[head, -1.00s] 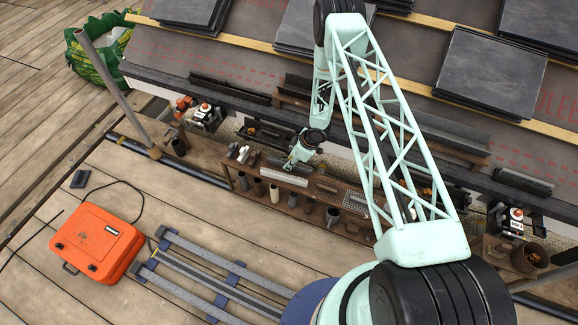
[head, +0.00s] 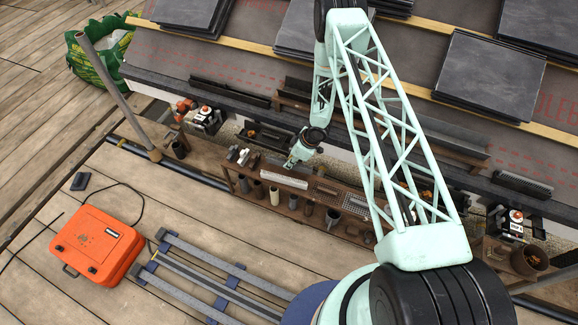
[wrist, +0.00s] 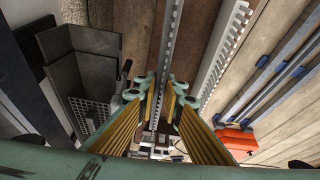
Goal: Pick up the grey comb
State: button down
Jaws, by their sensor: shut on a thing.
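The grey comb (wrist: 168,60) is a long, narrow toothed strip. In the wrist view it runs upward from between the yellow-padded fingers of my gripper (wrist: 158,96), which is shut on it. In the head view my gripper (head: 291,163) is low over the wooden bench (head: 327,208), and the held comb is too small there to make out clearly. A second, paler toothed strip (wrist: 224,55) lies to the right of the held one in the wrist view, apart from it.
Several cups and tools stand along the bench, close around my gripper. A dark open box (wrist: 85,75) is left of the fingers in the wrist view. An orange case (head: 97,243) lies on the deck at left. Slate stacks (head: 490,75) lie on the roof behind.

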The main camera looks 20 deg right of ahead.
jog(key=shift+r+p, duration=0.55)
jog(key=shift+r, duration=3.2)
jog(key=shift+a+r, duration=0.1)
jog(key=shift+r, duration=0.05)
jog(key=s+a+r+m+t+h, duration=0.1)
jog(key=s+a+r+m, duration=0.15)
jog(key=r, duration=0.35)
jog(key=s+a+r+m+t, duration=0.1)
jog(key=s+r+m, duration=0.15)
jog(key=r, duration=0.35)
jog(key=s+d+r+m+h, duration=0.2)
jog(key=s+d+r+m, duration=0.1)
jog(key=s+r+m, duration=0.3)
notch_tip(320, 180, up, 4)
jog(key=shift+s+d+r+h, duration=0.25)
jog(key=shift+s+d+h, duration=0.05)
jog(key=shift+s, duration=0.9)
jog(key=shift+w, duration=0.1)
